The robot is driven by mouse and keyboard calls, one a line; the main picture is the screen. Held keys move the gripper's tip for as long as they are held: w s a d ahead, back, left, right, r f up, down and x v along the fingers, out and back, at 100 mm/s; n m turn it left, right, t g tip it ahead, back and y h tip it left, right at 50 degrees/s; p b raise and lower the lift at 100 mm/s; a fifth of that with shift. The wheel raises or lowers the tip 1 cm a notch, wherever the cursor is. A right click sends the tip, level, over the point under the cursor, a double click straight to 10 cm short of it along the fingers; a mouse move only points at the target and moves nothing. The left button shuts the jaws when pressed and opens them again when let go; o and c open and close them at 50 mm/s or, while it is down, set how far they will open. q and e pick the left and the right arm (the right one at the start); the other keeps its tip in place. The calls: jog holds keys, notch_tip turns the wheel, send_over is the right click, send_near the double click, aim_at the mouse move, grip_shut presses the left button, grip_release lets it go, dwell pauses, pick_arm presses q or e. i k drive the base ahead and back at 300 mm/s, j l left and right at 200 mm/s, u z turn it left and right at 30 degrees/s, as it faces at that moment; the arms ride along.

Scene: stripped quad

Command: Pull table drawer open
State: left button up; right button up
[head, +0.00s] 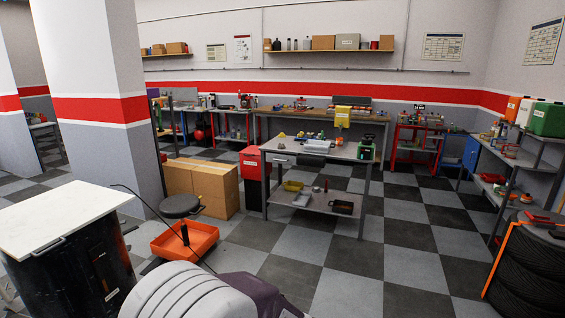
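A grey metal table (345,151) stands in the middle of the room, some distance ahead. Under the left part of its top is a shallow drawer front (282,158); it looks closed, but it is small at this distance. A lower shelf (318,204) joins the table's legs. Neither of my grippers shows in the head view.
A red bin (251,164) and cardboard boxes (212,187) stand left of the table. A round black stool (180,205), an orange tray (185,240) and a dark cabinet with a white top (65,215) are nearer left. Tyres (530,265) stand right. Checkered floor (345,270) is clear before the table.

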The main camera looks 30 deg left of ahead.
aim_at(281, 158)
jog(key=i+j+u, duration=0.75)
jog(key=i+u, duration=0.15)
jog(key=i, duration=0.15)
jog(key=i+j+u, duration=0.1)
jog(key=i+u, duration=0.35)
jog(key=i, duration=1.8)
jog(key=i+j+z, duration=0.1)
jog(key=i+z, duration=0.3)
jog(key=i, duration=0.15)
jog(key=i+j+z, duration=0.35)
jog(key=i, duration=0.2)
jog(key=i+j+z, duration=0.8)
jog(key=i+j, duration=0.15)
